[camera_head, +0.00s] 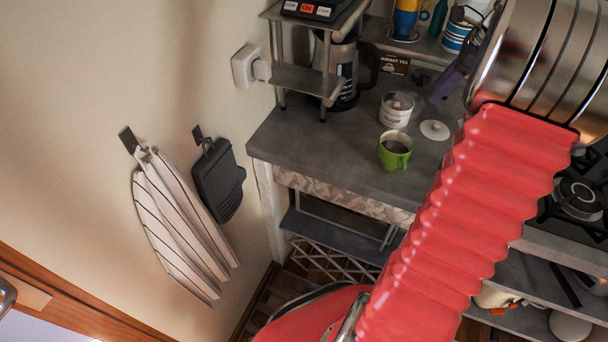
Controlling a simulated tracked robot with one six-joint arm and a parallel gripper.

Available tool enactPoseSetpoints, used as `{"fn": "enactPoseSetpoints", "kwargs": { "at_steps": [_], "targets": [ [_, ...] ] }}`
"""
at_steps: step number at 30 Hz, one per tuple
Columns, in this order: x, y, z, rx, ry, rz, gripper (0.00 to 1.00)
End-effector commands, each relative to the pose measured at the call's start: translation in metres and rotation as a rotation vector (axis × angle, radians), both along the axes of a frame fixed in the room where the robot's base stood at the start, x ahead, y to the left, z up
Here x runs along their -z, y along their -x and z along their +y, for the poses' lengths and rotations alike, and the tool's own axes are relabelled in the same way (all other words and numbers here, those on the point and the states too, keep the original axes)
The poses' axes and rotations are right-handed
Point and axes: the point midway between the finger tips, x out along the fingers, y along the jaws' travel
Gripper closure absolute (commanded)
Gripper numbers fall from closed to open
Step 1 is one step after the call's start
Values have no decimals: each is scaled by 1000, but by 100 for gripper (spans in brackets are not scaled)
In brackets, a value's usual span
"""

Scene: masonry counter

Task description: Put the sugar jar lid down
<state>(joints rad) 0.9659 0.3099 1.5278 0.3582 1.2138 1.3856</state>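The sugar jar lid, a small white disc with a knob (435,130), appears to lie flat on the grey counter, right of the jar. The white sugar jar (396,111) stands upright and uncovered, with dark lettering on its side. A dark, purplish part that looks like my gripper (447,86) shows above and behind the lid, apart from it in the picture. My arm hides most of it, so its opening does not show.
A green cup of dark liquid (394,151) stands in front of the jar. Behind are a tea box (394,64), a coffee maker (350,75) and a metal rack (305,80). A gas hob (580,198) is at right. The counter (330,145) is clear left of the cup.

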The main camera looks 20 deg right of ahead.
Motion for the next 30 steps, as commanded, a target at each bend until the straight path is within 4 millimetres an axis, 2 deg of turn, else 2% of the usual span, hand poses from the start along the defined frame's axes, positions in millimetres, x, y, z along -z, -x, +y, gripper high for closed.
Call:
{"fn": "enactPoseSetpoints", "kwargs": {
  "at_steps": [1, 6, 14, 21, 30],
  "targets": [
    [-8, -7, 23, -76, 33, -3, 67],
    [-25, -18, 89, -334, 144, -11, 67],
    [-42, -16, 184, -730, 312, -33, 67],
    [-48, 2, 264, -1094, 469, -59, 67],
    [-42, 43, 347, -1546, 673, -103, 67]
  ]
}}
